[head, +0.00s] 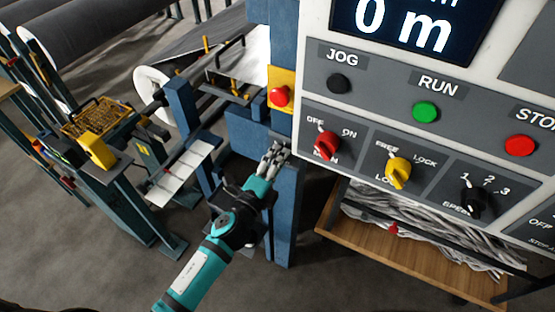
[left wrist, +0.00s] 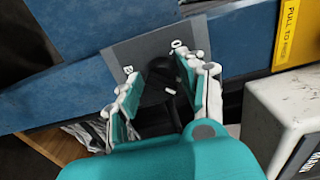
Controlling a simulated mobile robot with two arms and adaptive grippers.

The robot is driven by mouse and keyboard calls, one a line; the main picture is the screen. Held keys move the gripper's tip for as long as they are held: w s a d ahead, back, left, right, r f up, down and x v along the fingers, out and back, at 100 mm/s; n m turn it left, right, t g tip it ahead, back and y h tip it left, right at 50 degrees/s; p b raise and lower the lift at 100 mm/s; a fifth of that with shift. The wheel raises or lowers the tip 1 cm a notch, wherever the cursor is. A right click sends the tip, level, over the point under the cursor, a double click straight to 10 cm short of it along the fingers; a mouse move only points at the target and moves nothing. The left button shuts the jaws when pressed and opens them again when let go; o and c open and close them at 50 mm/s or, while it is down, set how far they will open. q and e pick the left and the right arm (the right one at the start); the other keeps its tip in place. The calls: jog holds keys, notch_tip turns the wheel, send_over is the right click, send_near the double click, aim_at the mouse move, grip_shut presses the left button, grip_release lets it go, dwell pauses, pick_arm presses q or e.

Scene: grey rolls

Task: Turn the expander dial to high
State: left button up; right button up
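A black dial knob (left wrist: 160,73) sits on a grey plate (left wrist: 120,53) fixed to a blue beam, in the left wrist view. I take it as the expander dial; its lettering is mostly hidden by my fingers. A short white mark shows on the knob's near side. My left gripper (head: 274,156) is at the blue post left of the control panel in the head view. Its fingers are apart, one on each side of the knob, with gaps visible, and it holds nothing. In the head view the dial is hidden behind my gripper. My right gripper is out of view.
The control panel (head: 353,118) at right carries JOG, RUN and STOP buttons and red, yellow and black knobs. A red button (head: 279,97) on a yellow plate is close above my left gripper. A wooden shelf (head: 345,243) stands below the panel.

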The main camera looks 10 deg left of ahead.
pick_arm(q)
jog(key=shift+o, duration=0.8)
jog(key=v, duration=1.2)
